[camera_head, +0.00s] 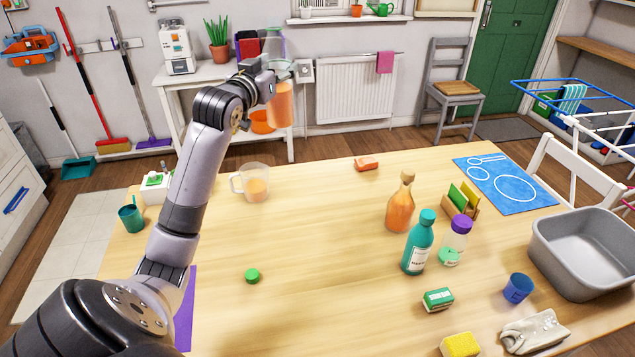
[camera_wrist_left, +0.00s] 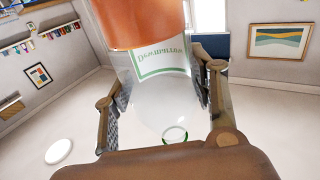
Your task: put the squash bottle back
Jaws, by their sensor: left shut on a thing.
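The squash bottle (camera_head: 280,105) is clear, with orange liquid in its lower part. It is held up, roughly upright, beyond the table's far left edge. My left gripper (camera_head: 268,74) is shut on its clear upper part. In the left wrist view, which looks upside down, the squash bottle (camera_wrist_left: 150,22) stands between the fingers of my left gripper (camera_wrist_left: 163,88), with a green-edged label and a green ring at its mouth. No cap shows on it. A small green cap (camera_head: 252,275) lies on the table. My right gripper is not in view.
On the table (camera_head: 320,260), a clear jug (camera_head: 256,188) holds some orange liquid. A corked orange bottle (camera_head: 400,208), a teal bottle (camera_head: 418,245) and a purple-capped bottle (camera_head: 455,242) stand right of centre. A grey basin (camera_head: 585,250) is at the right. The table's middle is mostly clear.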

